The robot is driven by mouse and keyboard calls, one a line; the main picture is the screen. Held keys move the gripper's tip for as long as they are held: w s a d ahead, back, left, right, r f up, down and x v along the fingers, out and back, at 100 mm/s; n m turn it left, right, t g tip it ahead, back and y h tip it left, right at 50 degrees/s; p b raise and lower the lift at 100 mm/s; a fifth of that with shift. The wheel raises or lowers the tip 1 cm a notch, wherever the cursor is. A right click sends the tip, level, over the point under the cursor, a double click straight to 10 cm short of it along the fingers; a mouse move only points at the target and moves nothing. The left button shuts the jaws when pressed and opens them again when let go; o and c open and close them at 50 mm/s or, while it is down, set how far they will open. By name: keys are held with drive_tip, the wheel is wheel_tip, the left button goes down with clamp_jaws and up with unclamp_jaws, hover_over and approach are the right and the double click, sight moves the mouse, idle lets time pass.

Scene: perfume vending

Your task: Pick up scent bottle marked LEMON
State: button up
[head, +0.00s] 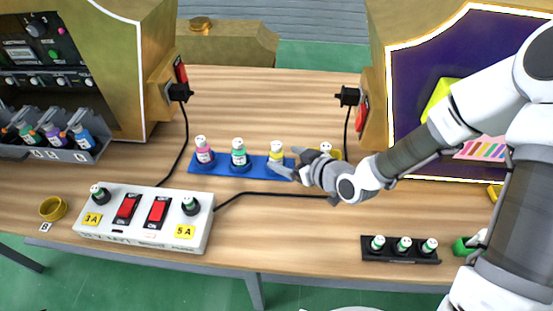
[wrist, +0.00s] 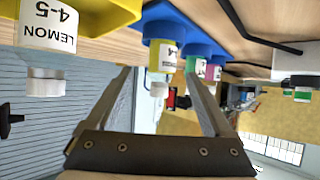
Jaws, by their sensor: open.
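The bottle marked LEMON (wrist: 62,28) shows upside down at the upper left of the wrist view, with a white label and white cap. It stands in a yellow holder (wrist: 105,14). In the head view, a white-capped bottle (head: 326,147) stands on a yellow base just behind my gripper (head: 291,163), partly hidden; its label is not readable there. My gripper (wrist: 158,82) is open and empty. In the wrist view, the LEMON bottle is outside the fingers, to their left. A yellow bottle (wrist: 163,55) shows beyond and between the fingers.
A blue rack (head: 262,162) holds pink, green and yellow bottles left of my gripper. A white switch box (head: 150,240) and black cables lie in front. A black rack (head: 400,256) with small bottles is at front right. Gold machines stand on both sides.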

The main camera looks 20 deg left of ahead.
sight(281, 156)
drive_tip(key=b+x, duration=0.1)
drive_tip(key=x, duration=0.3)
drive_tip(key=shift+w+a+f, duration=0.1)
drive_tip(key=shift+w+a, duration=0.05)
drive_tip(key=shift+a, duration=0.25)
clamp_jaws()
